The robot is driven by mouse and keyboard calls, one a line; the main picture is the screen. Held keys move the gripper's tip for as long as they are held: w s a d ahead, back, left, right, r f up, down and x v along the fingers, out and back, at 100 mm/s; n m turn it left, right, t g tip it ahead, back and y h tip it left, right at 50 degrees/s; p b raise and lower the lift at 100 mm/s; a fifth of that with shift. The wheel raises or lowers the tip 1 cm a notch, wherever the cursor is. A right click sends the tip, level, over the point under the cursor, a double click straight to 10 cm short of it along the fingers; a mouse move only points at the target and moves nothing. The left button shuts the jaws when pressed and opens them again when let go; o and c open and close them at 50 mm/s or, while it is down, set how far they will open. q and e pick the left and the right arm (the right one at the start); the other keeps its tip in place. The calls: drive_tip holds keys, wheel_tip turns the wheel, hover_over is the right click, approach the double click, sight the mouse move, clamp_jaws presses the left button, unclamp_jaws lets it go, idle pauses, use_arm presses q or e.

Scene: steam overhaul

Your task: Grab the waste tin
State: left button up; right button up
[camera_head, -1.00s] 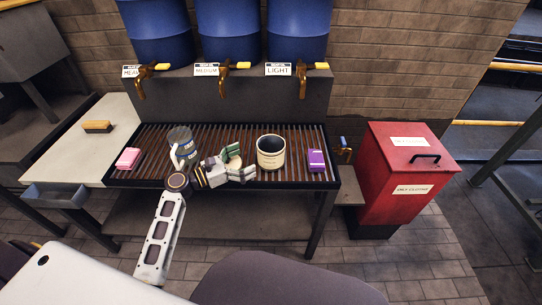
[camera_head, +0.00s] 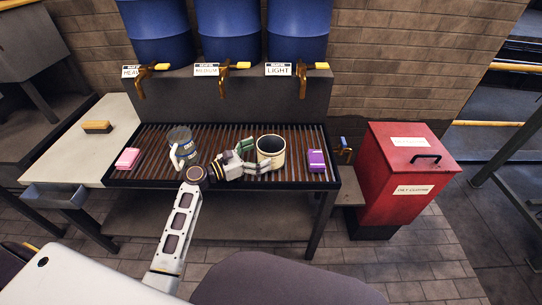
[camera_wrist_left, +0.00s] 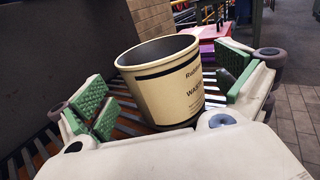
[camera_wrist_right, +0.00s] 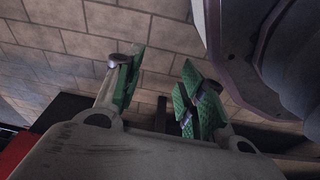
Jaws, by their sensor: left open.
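The waste tin (camera_head: 271,154) is a cream round tin with dark bands, standing upright on the slatted grate right of its middle. In the left wrist view the tin (camera_wrist_left: 168,88) shows part of a label reading "WAS". My left gripper (camera_head: 256,156) is open at the tin's left side. In the left wrist view its green-padded fingers (camera_wrist_left: 165,95) stand to either side of the tin; I cannot tell whether they touch it. My right gripper (camera_wrist_right: 155,85) shows only in its own wrist view, open and empty, with floor tiles behind it.
Blue drums with brass taps (camera_head: 226,82) are above. A red bin (camera_head: 400,180) stands at the right. A brush (camera_head: 97,126) lies on the left bench.

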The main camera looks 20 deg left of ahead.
sight(282, 143)
use_arm(q)
drive_tip(key=shift+w+d, duration=0.5)
drive_tip(key=x, duration=0.2)
drive_tip(key=shift+w+d, duration=0.2)
drive_tip(key=shift+w+d+b, duration=0.3)
drive_tip(key=shift+w+d, duration=0.05)
use_arm(e)
drive_tip(key=shift+w+a+r, duration=0.15)
drive_tip(key=shift+w+r, duration=0.25)
drive_tip(key=shift+r, duration=0.1)
drive_tip(key=shift+w+a+r, duration=0.15)
drive_tip(key=shift+w+r, duration=0.25)
drive_tip(key=shift+r, duration=0.1)
drive_tip(key=shift+s+f, duration=0.1)
use_arm(q)
drive_tip(key=shift+r, duration=0.1)
drive_tip(key=c, duration=1)
